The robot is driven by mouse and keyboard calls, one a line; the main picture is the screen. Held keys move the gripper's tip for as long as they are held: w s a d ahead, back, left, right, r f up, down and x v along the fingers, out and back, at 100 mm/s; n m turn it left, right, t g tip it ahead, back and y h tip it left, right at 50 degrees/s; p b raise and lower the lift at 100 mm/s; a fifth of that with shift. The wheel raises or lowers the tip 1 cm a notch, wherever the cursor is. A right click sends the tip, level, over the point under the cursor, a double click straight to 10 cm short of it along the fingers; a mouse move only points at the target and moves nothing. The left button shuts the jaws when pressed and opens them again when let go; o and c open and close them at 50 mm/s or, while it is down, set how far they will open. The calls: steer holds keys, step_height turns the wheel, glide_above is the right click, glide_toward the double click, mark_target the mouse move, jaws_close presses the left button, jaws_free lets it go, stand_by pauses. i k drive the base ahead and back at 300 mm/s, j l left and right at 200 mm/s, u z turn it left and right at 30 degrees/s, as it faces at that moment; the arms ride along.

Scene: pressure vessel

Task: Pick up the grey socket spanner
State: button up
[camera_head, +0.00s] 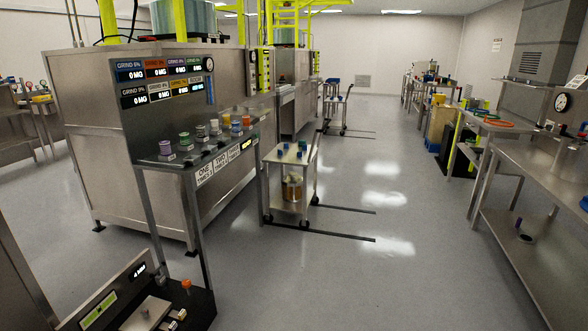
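I cannot make out a grey socket spanner in the head view. Several small items lie on the benches along the right wall, too small to identify. My gripper is not in view.
A steel dispensing stand (150,190) with coloured-lid jars is at left. A two-shelf trolley (291,180) stands at the middle, with dark rails on the floor beside it. A steel bench (535,180) lines the right. A black-based scale unit (150,300) is at lower left. The central floor (370,265) is mostly clear.

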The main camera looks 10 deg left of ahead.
mark_target(162, 283)
steer(key=i+z, duration=0.1)
steer(key=i, duration=1.8)
steer(key=i+u, duration=0.45)
steer(key=i+l+u, duration=0.1)
steer(key=i+u, duration=0.3)
steer(key=i+l+u, duration=0.25)
steer(key=i+u, duration=0.2)
steer(key=i+l+u, duration=0.1)
steer(key=i+u, duration=0.3)
steer(key=i+l+u, duration=0.15)
steer(key=u, duration=0.2)
steer(key=i+l+u, duration=0.75)
steer(key=k+j, duration=0.05)
steer(key=j, duration=0.05)
